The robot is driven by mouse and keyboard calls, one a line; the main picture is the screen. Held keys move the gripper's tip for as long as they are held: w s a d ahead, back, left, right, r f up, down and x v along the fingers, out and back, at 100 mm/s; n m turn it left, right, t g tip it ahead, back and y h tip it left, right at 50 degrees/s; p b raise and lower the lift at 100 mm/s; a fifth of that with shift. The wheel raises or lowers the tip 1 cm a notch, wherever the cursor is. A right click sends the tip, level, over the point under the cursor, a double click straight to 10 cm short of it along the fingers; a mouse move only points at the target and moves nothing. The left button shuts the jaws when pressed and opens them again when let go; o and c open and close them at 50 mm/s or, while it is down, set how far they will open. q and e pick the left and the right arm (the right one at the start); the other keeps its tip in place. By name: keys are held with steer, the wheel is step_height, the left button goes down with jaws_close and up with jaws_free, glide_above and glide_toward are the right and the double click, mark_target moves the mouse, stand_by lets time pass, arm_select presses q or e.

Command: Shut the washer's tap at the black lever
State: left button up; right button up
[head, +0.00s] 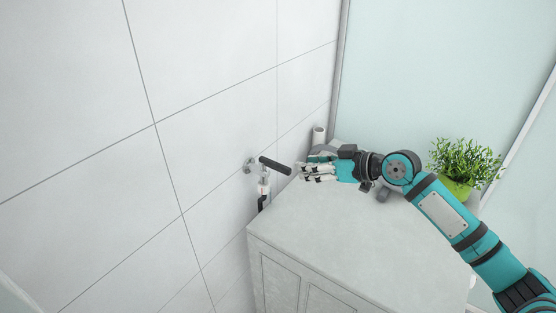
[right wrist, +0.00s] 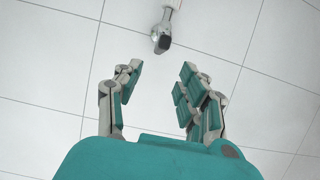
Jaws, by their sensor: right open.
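The tap (head: 264,187) is mounted on the white tiled wall, left of the cabinet. Its black lever (head: 275,165) sticks out from the wall toward the right, tilted slightly down in the head view. My right gripper (head: 303,172) is open and empty, just right of the lever's free end and apart from it. In the right wrist view the gripper's fingers (right wrist: 155,85) are spread, and the lever's dark end (right wrist: 162,42) shows ahead, roughly between them. My left gripper is not in view. The washer cannot be made out.
A grey-topped cabinet (head: 330,225) stands against the wall under my right arm. A potted green plant (head: 462,165) and a white roll (head: 318,136) stand on or near its far side. A pale glass panel (head: 430,70) rises behind. The wall left of the tap is clear.

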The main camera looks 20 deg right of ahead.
mark_target(279, 164)
steer(key=p+x, duration=0.2)
steer(key=x, duration=0.9)
steer(key=shift+f, duration=0.1)
steer(key=shift+s, duration=0.1)
jaws_close()
